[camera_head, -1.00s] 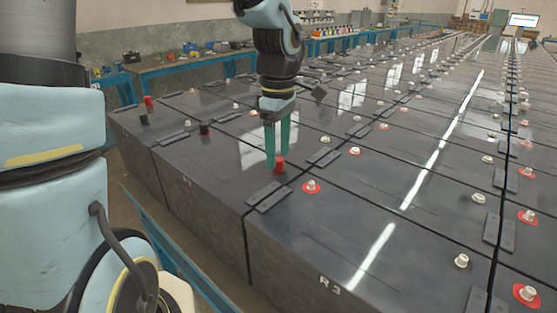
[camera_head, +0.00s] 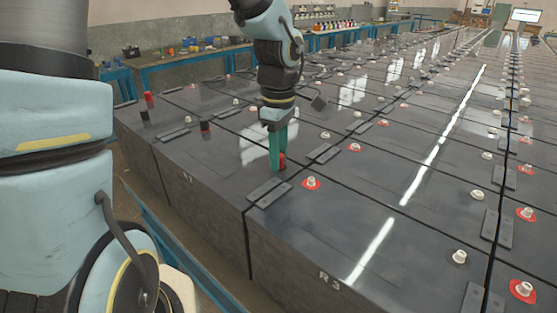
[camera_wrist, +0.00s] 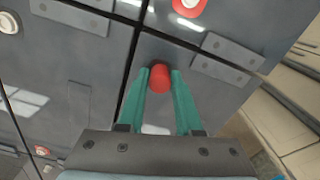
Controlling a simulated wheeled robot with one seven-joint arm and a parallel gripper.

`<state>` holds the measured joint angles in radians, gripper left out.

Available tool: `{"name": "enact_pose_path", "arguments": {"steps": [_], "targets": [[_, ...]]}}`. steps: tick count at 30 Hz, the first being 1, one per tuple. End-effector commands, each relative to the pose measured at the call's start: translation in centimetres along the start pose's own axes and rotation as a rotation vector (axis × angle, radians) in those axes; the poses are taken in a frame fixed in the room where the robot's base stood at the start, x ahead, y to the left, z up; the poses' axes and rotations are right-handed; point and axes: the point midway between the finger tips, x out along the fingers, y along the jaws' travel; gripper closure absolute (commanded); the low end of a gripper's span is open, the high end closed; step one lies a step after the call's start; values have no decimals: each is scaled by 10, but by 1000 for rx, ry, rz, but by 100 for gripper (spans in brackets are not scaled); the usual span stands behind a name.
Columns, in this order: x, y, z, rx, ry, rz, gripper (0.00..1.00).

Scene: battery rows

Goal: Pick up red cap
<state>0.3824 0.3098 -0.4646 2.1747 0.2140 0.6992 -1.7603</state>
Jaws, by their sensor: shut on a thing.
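The red cap (camera_head: 282,160) is on the near row of dark battery blocks, close to a block's corner. My gripper (camera_head: 278,158) points down over it, with its green fingers on either side of the cap. In the wrist view the red cap (camera_wrist: 160,77) sits between the two fingertips (camera_wrist: 160,82), and the fingers are shut on it. The cap's lower end is partly hidden, so I cannot tell whether it is touching the block top.
Black connector plates (camera_head: 269,193) lie across the block seams nearby. A white terminal on a red ring (camera_head: 311,183) stands just right of my gripper. Another red cap (camera_head: 149,99) stands at the far left. A blue workbench (camera_head: 190,66) runs along the back wall.

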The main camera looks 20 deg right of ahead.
Motion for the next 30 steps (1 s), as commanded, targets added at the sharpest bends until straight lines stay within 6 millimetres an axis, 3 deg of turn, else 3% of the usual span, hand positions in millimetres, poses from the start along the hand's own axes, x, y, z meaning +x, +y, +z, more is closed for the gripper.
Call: {"name": "enact_pose_path", "arguments": {"steps": [15, 30], "targets": [[-5, 0, 0, 0, 2, 2, 100], [-89, 1, 0, -1, 1, 4, 100]]}}
